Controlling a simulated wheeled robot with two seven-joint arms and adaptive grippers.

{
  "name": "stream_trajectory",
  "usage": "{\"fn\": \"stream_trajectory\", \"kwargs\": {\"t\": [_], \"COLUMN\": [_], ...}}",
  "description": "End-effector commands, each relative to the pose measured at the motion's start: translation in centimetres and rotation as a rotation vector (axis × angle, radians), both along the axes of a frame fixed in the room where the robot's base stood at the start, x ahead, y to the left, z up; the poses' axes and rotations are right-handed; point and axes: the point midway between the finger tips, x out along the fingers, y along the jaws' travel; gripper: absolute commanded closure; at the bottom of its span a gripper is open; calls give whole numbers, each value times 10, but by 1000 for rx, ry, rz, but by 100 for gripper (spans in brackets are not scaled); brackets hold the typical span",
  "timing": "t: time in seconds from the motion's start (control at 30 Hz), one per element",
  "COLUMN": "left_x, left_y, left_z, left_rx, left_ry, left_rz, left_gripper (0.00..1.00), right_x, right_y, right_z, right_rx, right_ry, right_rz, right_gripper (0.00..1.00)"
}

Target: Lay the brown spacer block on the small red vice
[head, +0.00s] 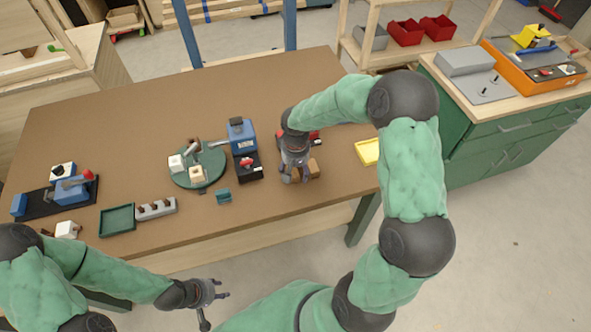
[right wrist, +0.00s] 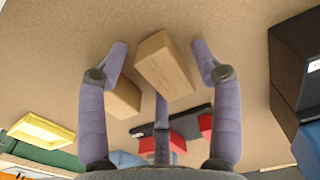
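My right gripper (head: 296,178) is low over the table's right part, pointing down. In the right wrist view its fingers (right wrist: 160,58) stand apart, with a brown wooden block (right wrist: 165,62) between them and no clear contact. A second, similar block (right wrist: 123,98) lies beside it to the left; I cannot tell which is the spacer. In the head view a brown block (head: 313,168) shows just right of the gripper. The small red vice (head: 314,136) is behind the gripper, partly hidden; its red parts (right wrist: 157,145) show in the wrist view. My left gripper (head: 213,297) is open and empty before the table.
A blue machine on a black base (head: 248,165) stands left of the right gripper, beside a green turntable (head: 199,172). A yellow tray (head: 368,151) lies at the table's right edge. A green tray (head: 117,219) and a grey holder (head: 155,209) are at the left.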

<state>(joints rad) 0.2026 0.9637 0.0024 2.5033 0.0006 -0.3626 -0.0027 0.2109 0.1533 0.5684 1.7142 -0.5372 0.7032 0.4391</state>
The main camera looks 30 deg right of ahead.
Motion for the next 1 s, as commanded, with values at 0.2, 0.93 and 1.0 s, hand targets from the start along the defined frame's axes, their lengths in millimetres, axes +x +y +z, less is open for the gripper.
{"fn": "stream_trajectory", "kwargs": {"t": [0.2, 0.93, 1.0], "left_x": [0, 0, 0], "left_y": [0, 0, 0], "left_z": [1, 39, 40], "left_rx": [0, 0, 0], "left_ry": [0, 0, 0], "left_rz": [0, 0, 0], "left_gripper": [60, 60, 60], "right_x": [0, 0, 0], "right_y": [0, 0, 0], "right_z": [2, 116, 120], "right_rx": [0, 0, 0], "right_ry": [0, -1, -1], "right_rz": [0, 0, 0], "right_gripper": [35, 35, 35]}}
